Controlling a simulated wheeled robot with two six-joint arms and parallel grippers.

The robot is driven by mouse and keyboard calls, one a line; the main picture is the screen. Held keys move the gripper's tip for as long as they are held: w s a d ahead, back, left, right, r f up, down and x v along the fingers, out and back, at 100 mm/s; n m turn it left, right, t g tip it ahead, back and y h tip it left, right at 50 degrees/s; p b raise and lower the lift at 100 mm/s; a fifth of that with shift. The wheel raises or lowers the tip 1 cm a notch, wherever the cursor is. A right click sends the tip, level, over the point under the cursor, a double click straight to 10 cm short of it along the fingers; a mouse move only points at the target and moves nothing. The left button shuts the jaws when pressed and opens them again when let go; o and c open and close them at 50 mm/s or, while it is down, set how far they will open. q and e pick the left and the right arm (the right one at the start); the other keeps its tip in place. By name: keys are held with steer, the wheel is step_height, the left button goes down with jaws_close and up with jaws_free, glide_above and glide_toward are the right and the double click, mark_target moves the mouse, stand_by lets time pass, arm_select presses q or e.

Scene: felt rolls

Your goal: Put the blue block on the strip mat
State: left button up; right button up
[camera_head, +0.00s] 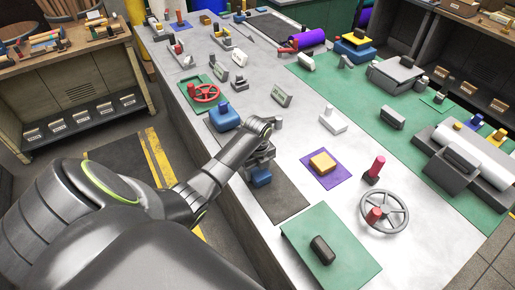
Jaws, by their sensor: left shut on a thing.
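My left arm reaches in from the lower left, and its gripper (260,164) is over the near left part of the bench. The left gripper is shut on a small blue block (262,178). The block's upper part is hidden by the gripper. A long dark grey strip mat (283,203) lies under and around the block in the picture. I cannot tell whether the block touches the mat or hangs just above it. My right gripper is not in view.
A larger blue knobbed piece (225,118) stands just behind the gripper. A yellow block on a purple mat (341,180) lies to the right. A green mat with a dark piece (322,250) is in front. A grey handwheel (384,212) stands at the right.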

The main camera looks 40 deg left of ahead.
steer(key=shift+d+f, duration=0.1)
arm_select(q)
steer(key=o, duration=1.1)
steer(key=shift+o, duration=0.8)
steer(key=shift+s+f, duration=0.1)
steer(key=shift+f, duration=0.05)
